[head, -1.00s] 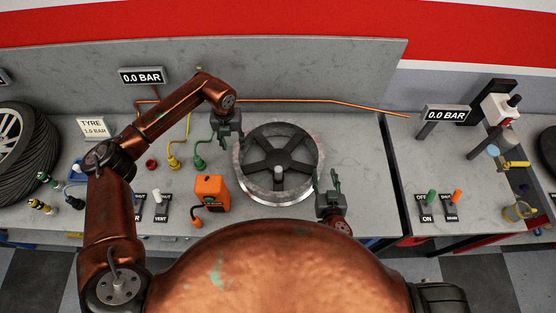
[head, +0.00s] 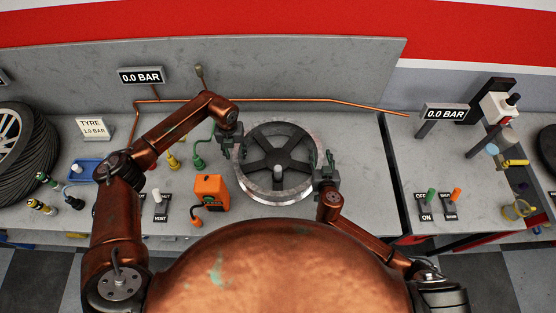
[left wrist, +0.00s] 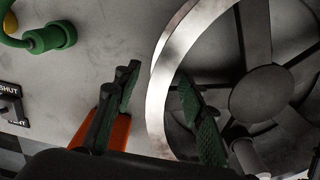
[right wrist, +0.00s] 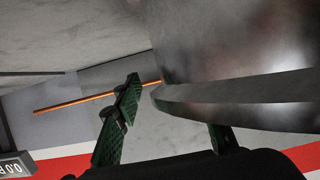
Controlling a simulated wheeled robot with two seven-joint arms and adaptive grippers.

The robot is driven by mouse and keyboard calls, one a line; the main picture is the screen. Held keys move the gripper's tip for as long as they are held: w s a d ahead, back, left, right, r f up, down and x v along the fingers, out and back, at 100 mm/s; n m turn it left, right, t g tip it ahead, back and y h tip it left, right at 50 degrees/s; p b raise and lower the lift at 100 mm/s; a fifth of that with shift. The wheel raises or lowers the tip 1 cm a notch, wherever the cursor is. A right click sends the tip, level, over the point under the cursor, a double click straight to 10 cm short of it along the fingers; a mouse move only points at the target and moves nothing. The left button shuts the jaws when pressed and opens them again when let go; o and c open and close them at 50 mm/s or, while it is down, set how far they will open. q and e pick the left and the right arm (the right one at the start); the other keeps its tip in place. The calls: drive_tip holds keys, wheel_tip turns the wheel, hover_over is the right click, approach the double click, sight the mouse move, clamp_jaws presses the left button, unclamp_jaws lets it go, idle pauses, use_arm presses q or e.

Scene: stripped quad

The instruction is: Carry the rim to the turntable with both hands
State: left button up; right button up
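The rim (head: 304,184), a grey metal wheel with dark spokes, lies flat on the grey bench. My left gripper (head: 238,146) is at its left edge. In the left wrist view my left gripper (left wrist: 160,85) is open, its green-padded fingers on either side of the bright rim wall (left wrist: 158,105). My right gripper (head: 321,163) is at the rim's right edge. In the right wrist view my right gripper (right wrist: 172,105) is open, with the rim's edge (right wrist: 240,98) between its fingers; one finger is partly hidden by the rim. I cannot make out a turntable.
An orange box (head: 211,193) stands left of the rim, with green (head: 198,158) and yellow fittings behind it. A tyre (head: 25,150) stands far left. A gap separates the right bench, which bears switches (head: 442,200) and a gauge sign (head: 445,114). Bench right of the rim is clear.

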use_arm(q)
drive_tip(key=shift+f, duration=0.15)
use_arm(e)
drive_tip(key=shift+w+f, duration=0.1)
drive_tip(key=shift+w, duration=0.15)
use_arm(q)
drive_tip(key=shift+c, duration=0.4)
use_arm(e)
drive_tip(key=shift+c, duration=0.4)
use_arm(q)
clamp_jaws()
use_arm(e)
clamp_jaws()
use_arm(q)
drive_tip(key=shift+w+r, duration=0.1)
drive_tip(key=shift+r, duration=0.1)
use_arm(e)
drive_tip(key=shift+r, duration=0.25)
